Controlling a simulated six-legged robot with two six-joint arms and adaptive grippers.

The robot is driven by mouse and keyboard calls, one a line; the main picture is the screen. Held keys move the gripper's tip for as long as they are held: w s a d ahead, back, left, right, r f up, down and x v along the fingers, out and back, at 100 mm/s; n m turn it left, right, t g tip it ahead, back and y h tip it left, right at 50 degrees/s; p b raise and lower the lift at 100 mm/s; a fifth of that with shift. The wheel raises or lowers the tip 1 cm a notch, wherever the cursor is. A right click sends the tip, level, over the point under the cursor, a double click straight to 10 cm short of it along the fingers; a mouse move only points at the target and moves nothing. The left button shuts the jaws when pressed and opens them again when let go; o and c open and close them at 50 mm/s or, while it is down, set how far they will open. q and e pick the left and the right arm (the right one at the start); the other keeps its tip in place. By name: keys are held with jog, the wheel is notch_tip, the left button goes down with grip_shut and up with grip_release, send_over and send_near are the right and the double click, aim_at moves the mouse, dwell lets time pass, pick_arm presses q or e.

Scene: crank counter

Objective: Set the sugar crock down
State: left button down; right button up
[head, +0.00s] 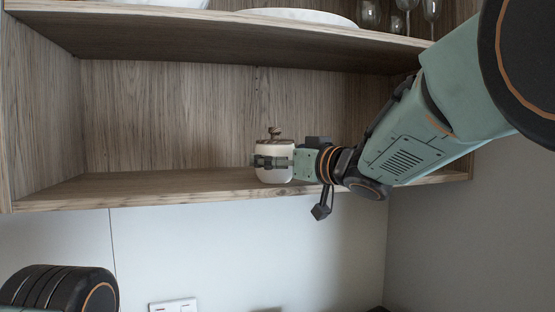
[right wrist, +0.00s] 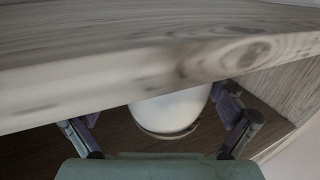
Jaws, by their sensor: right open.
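The sugar crock (head: 275,176) is white and rounded, with a brownish lid and knob. It stands upright at the front of the lower cabinet shelf (head: 150,187), right of its middle. My right gripper (head: 268,162) reaches in from the right at the crock's upper body, with a finger across its front. In the right wrist view the crock (right wrist: 172,110) sits between the two spread fingers, with a gap on the left finger's side. The right gripper is open. Whether the right finger touches the crock is unclear. My left gripper is out of view.
An upper shelf (head: 200,33) runs above, holding a white dish (head: 300,17) and several glasses (head: 397,20). The lower shelf is bare left of the crock. A wall socket (head: 173,306) is below.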

jog(key=shift+s+a+r, duration=0.1)
jog(key=shift+s+r, duration=0.1)
jog(key=shift+r, duration=0.1)
jog(key=shift+s+f, duration=0.1)
jog(key=shift+s, duration=0.2)
jog(key=b+v, duration=0.3)
jog(key=v, duration=0.7)
jog(key=shift+s+d, duration=0.2)
jog(key=shift+d, duration=0.2)
jog(key=shift+d, duration=0.2)
